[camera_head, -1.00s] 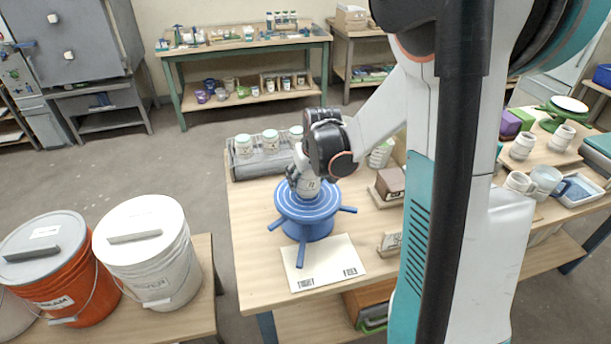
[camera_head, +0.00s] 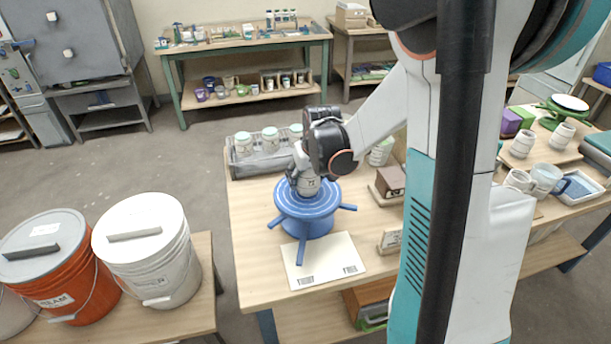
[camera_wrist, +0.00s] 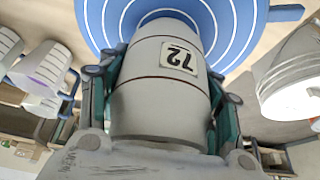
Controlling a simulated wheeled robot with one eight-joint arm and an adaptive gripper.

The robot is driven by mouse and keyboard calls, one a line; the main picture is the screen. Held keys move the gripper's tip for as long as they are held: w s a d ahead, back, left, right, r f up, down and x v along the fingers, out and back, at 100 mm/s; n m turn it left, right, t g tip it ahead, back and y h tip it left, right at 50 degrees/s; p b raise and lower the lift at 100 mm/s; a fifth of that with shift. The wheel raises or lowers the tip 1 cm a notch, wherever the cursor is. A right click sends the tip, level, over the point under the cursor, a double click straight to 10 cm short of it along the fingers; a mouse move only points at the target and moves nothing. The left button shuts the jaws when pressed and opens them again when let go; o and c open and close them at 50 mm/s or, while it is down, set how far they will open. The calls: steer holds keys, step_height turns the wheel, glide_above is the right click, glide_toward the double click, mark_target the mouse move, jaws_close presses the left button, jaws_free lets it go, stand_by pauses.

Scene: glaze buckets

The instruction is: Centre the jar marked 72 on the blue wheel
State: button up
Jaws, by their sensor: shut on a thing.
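The jar marked 72 (camera_wrist: 155,88) is a pale grey jar with dark bands and a cream label, upside down in the wrist view. My gripper (camera_wrist: 163,95) is shut on its sides. The blue wheel (camera_head: 308,208) has white rings and stands on the table with blue legs sticking out. In the head view the jar (camera_head: 308,187) is at the wheel's top, toward the back of the disc, partly hidden by my gripper (camera_head: 305,177). The wheel's rings (camera_wrist: 215,30) show behind the jar in the wrist view. I cannot tell whether the jar touches the wheel.
A white card (camera_head: 323,262) lies in front of the wheel. A grey tray (camera_head: 238,168) with several lidded jars sits behind it. A brown box (camera_head: 390,181) stands to the right. White (camera_head: 150,250) and orange (camera_head: 50,265) buckets stand at the left.

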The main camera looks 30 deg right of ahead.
steer(key=shift+f+b, duration=0.5)
stand_by(1.1)
steer(key=o, duration=1.4)
steer(key=shift+c, duration=0.2)
steer(key=shift+r, duration=0.1)
steer(key=v, duration=1.2)
steer(key=shift+a, duration=0.1)
